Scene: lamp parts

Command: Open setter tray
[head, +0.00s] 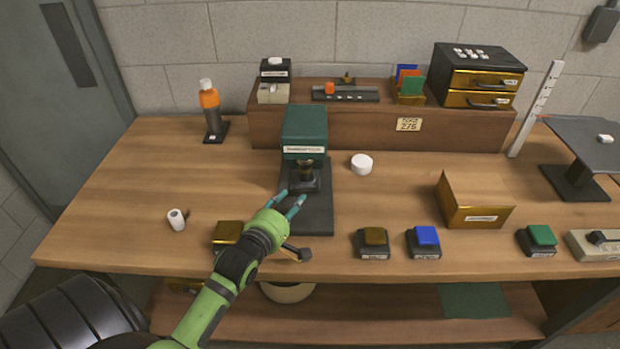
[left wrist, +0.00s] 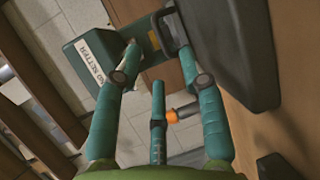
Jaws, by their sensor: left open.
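The setter is a green-headed press (head: 304,125) with a white label, on a dark base plate (head: 318,215) near the middle of the bench. A small dark tray-like part (head: 308,181) sits under its head; I cannot tell how far out it is. My left gripper (head: 291,198) is at the front left of this part, with its teal fingers spread. In the left wrist view the fingers (left wrist: 155,45) are apart, near a dark loop-shaped handle (left wrist: 171,31) beside the green, labelled body (left wrist: 88,68). Contact cannot be told. My right gripper is not in view.
A white cap (head: 361,164) lies right of the setter. A gold-fronted box (head: 475,204) and blue-topped block (head: 425,241) stand farther right. The bench's left part is mostly clear.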

